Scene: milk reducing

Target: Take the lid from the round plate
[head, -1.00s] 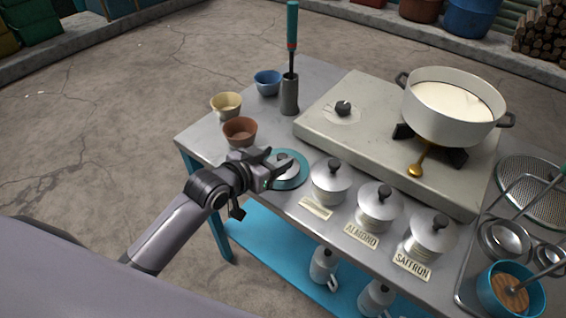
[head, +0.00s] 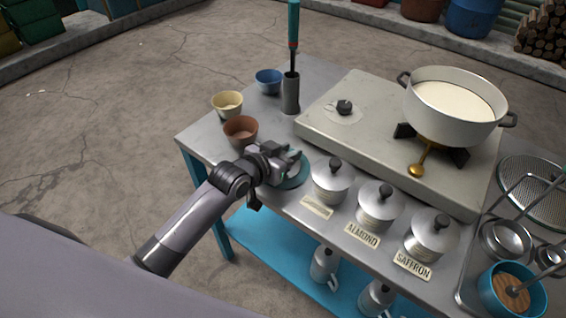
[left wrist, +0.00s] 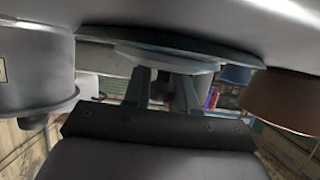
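The round teal plate (head: 302,177) lies flat on the metal table at the left of the pots. My left gripper (head: 294,160) is over it and hides most of the lid in the head view. In the left wrist view the picture is upside down, with the plate rim (left wrist: 222,56) at the top and the pale metal lid (left wrist: 165,60) against it. The two dark fingers (left wrist: 165,90) are apart beside the lid's middle. Whether they touch its knob is hard to tell. My right gripper is not in view.
A brown bowl (head: 240,130) stands close to the gripper, with a cream cup (head: 227,104) and blue bowl (head: 268,81) behind. A lidded pot (head: 331,183) is close on the right. The stove (head: 345,125) lies behind, bearing a milk pot (head: 450,120).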

